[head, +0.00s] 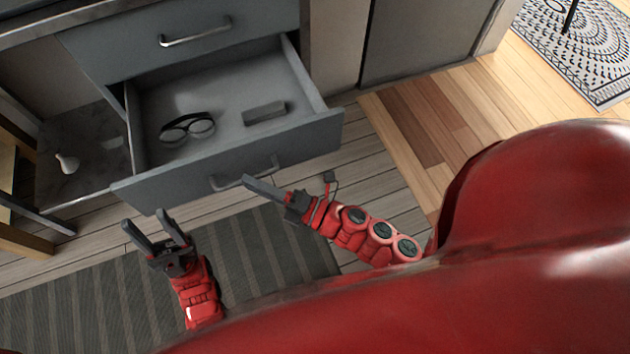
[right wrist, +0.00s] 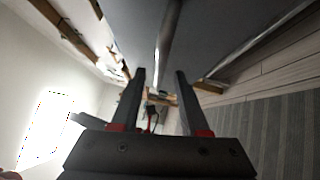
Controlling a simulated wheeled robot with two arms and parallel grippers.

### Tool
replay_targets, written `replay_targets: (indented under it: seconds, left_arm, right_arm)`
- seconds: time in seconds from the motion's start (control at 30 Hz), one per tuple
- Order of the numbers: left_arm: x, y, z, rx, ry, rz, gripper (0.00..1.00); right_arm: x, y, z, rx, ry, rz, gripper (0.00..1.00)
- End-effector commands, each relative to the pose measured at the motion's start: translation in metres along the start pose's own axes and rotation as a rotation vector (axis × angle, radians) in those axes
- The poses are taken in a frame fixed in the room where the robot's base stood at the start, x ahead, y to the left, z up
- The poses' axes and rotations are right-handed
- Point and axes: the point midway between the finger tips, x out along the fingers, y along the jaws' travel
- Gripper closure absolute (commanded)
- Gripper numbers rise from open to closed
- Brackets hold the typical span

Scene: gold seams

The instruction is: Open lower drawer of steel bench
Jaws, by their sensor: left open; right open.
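The lower drawer (head: 205,180) of the grey bench stands pulled out. Inside it lie a dark pair of glasses or headband-like object (head: 188,126) and a small grey block (head: 264,112). Its bar handle (head: 245,173) is on the front face. My right gripper (head: 262,188) is open just in front of the handle. In the right wrist view the handle bar (right wrist: 168,45) runs ahead of and between the open fingers (right wrist: 160,85); I cannot tell whether they touch it. My left gripper (head: 149,228) is open and empty, in front of the drawer's left end.
The upper drawer (head: 185,35) is shut, with its own handle (head: 195,33). A low shelf (head: 85,150) at left holds a small white object (head: 67,162). A striped dark rug (head: 260,245) covers the floor before the drawer. Bare wood floor (head: 430,115) lies to the right.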

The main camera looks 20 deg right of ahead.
Motion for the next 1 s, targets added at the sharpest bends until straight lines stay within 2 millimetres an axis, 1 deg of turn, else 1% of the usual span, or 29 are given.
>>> replay_targets:
  seconds: [0.03,0.17,0.5,0.6,0.7,0.77,1.0]
  left_arm:
    - [0.006,-0.001,0.0,-0.001,-0.003,-0.004,0.5]
    - [0.015,-0.001,0.0,-0.006,-0.013,-0.018,0.5]
    - [0.041,-0.003,-0.001,-0.011,-0.027,-0.035,0.5]
    - [0.044,-0.003,-0.001,-0.011,-0.027,-0.035,0.5]
    - [0.046,-0.004,-0.002,-0.011,-0.026,-0.035,0.5]
    - [0.047,-0.004,-0.002,-0.011,-0.026,-0.035,0.5]
    - [0.046,-0.004,-0.002,-0.01,-0.027,-0.035,0.5]
  right_arm:
    - [-0.01,0.003,0.003,0.001,-0.009,-0.004,0.55]
    - [-0.037,0.004,0.003,-0.001,-0.01,-0.003,0.55]
    - [-0.115,0.003,0.002,0.001,-0.008,-0.004,0.55]
    - [-0.131,0.002,0.001,-0.001,-0.004,-0.003,0.55]
    - [-0.142,0.001,0.001,0.001,-0.004,-0.002,0.55]
    - [-0.145,0.001,0.001,0.0,-0.004,0.0,0.55]
    - [-0.148,0.001,0.0,-0.001,0.0,0.003,0.55]
